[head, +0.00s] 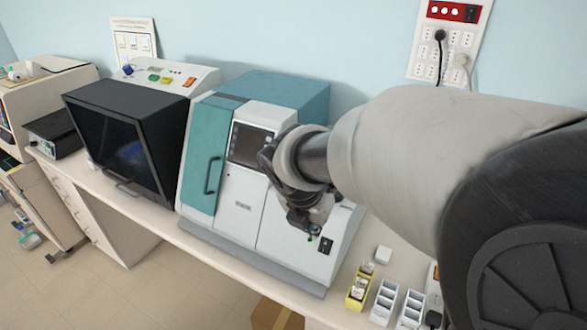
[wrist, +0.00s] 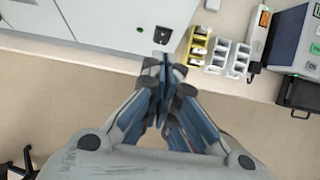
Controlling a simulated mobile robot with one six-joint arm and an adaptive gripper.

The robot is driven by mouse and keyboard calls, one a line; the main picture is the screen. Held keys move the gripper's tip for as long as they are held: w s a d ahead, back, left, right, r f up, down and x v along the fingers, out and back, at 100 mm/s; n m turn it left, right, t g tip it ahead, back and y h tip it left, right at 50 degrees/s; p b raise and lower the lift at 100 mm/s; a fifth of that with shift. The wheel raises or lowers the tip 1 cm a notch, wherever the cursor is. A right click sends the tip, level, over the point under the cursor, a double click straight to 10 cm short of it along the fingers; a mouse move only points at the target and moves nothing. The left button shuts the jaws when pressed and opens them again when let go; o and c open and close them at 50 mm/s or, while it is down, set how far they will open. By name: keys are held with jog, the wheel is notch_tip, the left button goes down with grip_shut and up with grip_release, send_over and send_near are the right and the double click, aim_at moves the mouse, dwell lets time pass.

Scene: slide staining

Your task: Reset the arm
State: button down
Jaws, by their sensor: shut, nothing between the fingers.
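My gripper (wrist: 165,75) is shut and empty in the wrist view, with its fingertips together. It points toward the front edge of the bench, near the lower front of the teal and white staining machine (wrist: 125,22). In the head view my gripper (head: 303,226) hangs in front of the right part of the same machine (head: 225,215). My arm covers the right side of that view and hides part of the bench and wall.
A yellow rack (head: 357,290) and white racks (head: 384,299) stand on the bench right of the machine. A black-fronted device (head: 115,150) stands to its left. Power sockets (head: 450,45) with plugged cables are on the wall. Open floor (wrist: 60,95) lies before the bench.

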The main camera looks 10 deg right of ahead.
jog(key=shift+r, duration=0.55)
jog(key=shift+s, duration=0.1)
jog(key=s+d+f+m+y+b, duration=0.1)
jog(key=s+m+b, duration=0.2)
jog(key=s+m, duration=0.7)
jog(key=s+d+f+m+y+b, duration=0.1)
jog(key=s+d+m+b, duration=0.1)
jog(key=s+m, duration=0.8)
jog(key=m+b, duration=0.1)
jog(key=m, duration=0.7)
jog(key=shift+s+f+m+t+y, duration=0.25)
jog(key=shift+s+m+t+y, duration=0.05)
jog(key=shift+m+t+y, duration=0.1)
jog(key=shift+d, duration=0.1)
